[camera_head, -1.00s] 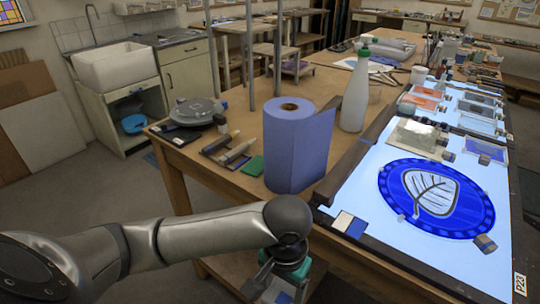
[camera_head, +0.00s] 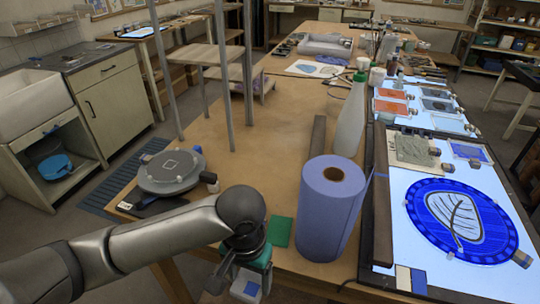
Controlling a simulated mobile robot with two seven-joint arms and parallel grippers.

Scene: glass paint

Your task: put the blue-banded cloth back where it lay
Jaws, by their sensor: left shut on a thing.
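My left gripper (camera_head: 235,282) hangs at the bottom of the head view, in front of the table's near edge and left of the blue paper roll. It is shut. A pale piece with a blue patch (camera_head: 250,290) shows at it, partly cut off by the frame's bottom edge; I take it for the blue-banded cloth, but its outline is unclear. My right gripper is not in view.
A blue paper roll (camera_head: 330,212) stands upright near the front edge, with a green-capped bottle (camera_head: 351,118) behind it. A green pad (camera_head: 279,231) lies left of the roll. A dark turntable (camera_head: 170,171) sits further left. The lit panel (camera_head: 395,200) bears a blue leaf roundel (camera_head: 460,222).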

